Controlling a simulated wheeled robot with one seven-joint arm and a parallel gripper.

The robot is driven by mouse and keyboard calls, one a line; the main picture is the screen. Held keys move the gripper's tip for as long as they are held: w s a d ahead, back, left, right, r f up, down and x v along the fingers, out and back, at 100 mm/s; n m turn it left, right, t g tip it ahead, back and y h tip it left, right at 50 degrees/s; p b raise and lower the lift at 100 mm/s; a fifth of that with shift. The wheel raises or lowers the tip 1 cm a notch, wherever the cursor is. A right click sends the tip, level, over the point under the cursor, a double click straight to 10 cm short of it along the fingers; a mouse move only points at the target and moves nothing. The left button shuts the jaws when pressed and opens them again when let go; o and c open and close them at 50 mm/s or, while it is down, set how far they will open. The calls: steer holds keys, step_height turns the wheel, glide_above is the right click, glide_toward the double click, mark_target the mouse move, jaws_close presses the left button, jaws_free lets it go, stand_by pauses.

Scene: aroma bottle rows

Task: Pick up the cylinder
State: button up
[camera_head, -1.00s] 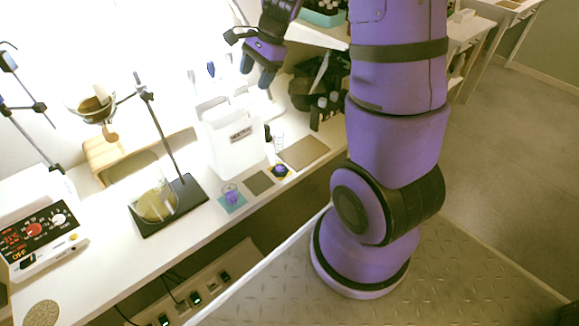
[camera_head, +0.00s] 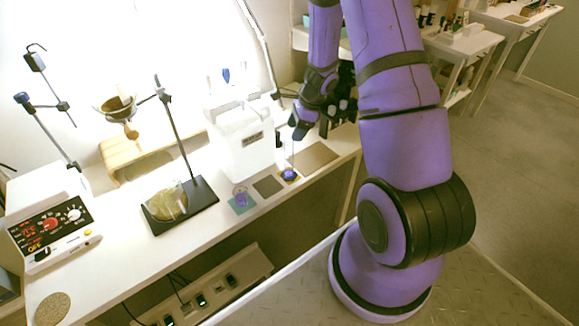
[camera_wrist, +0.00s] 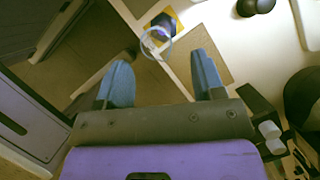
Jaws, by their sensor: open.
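The cylinder is a slim clear glass vessel with a purple-blue bottom part (camera_head: 289,174). It stands upright on a small yellow mat near the bench's front edge. In the wrist view I look down on its round clear rim and purple part (camera_wrist: 157,40), just beyond my fingertips and roughly between their lines. My gripper (camera_wrist: 162,78) is open, its two blue-grey fingers apart with nothing between them. In the head view my gripper (camera_head: 300,132) hangs above and close to the cylinder, not visibly touching it. The cylinder's upper part is faint in the head view.
A beaker with purple content (camera_head: 241,197) stands on a teal mat to the left. A white container (camera_head: 240,145) is just behind. Bare grey (camera_head: 268,186) and brown (camera_head: 315,157) mats flank the cylinder. A stand with a black base (camera_head: 203,200) is further left.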

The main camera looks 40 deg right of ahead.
glide_above(289, 158)
steer(key=w, duration=0.1)
steer(key=shift+w+d+f, duration=0.1)
steer(key=shift+d+f, duration=0.15)
steer(key=shift+f, duration=1)
steer(key=shift+w+d+f, duration=0.1)
steer(key=shift+d+f, duration=0.1)
steer(key=shift+f, duration=1.05)
steer(key=shift+s, duration=0.1)
jaws_close()
